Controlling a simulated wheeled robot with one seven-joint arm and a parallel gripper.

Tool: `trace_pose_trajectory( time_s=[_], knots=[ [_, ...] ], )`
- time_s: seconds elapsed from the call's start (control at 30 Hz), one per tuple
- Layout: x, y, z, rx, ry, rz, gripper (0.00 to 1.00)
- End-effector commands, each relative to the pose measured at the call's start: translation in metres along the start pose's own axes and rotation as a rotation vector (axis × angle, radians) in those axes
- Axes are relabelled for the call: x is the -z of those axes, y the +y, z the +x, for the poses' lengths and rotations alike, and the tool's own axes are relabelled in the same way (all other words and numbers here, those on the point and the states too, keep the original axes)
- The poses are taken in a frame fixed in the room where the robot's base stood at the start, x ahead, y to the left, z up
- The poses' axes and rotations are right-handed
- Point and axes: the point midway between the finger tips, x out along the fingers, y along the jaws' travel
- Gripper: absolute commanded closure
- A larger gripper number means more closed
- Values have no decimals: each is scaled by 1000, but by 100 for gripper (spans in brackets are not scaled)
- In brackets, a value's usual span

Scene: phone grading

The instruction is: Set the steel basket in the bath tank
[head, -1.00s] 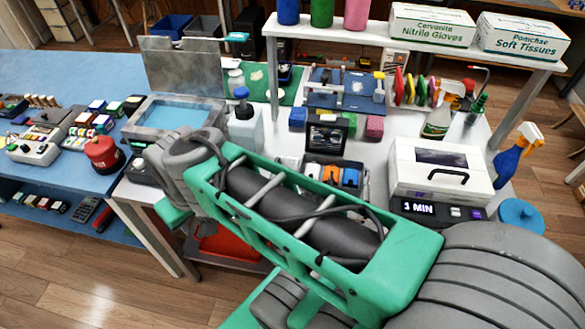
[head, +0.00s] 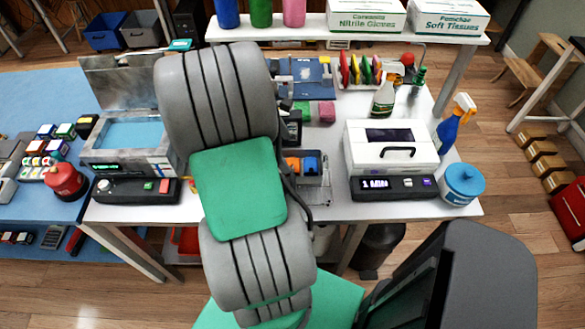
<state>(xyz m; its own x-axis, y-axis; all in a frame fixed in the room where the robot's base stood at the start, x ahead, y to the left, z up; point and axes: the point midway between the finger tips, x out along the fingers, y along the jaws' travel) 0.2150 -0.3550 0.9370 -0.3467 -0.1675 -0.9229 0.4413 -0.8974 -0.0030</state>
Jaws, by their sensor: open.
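The bath tank (head: 110,160) stands at the left of the white table with its steel lid raised behind it. Light blue liquid shows inside, and I see no basket in it. The steel basket (head: 326,184) appears to be the grey open container near the table's middle front. Orange and blue items show inside it, and my arm hides its left part. My arm rises across the middle of the head view, between the tank and the basket. My gripper is hidden behind it, so its relation to the basket does not show.
A black control unit (head: 135,190) sits in front of the tank. Right of the basket are a white case (head: 391,148), a timer unit (head: 393,189) and a blue-lidded tub (head: 462,184). Spray bottles (head: 384,97) stand behind. A raised shelf (head: 300,31) spans the back.

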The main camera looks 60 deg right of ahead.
Motion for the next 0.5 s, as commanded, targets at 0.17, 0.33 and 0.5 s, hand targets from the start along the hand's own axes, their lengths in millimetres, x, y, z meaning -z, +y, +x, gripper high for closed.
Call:
trace_pose_trajectory(
  time_s=[0.17,0.33,0.5],
  knots=[
    [0,0,23,0,2,1,0],
    [0,-1,54,3,1,2,0],
    [0,0,78,-1,2,2,0]
  ],
)
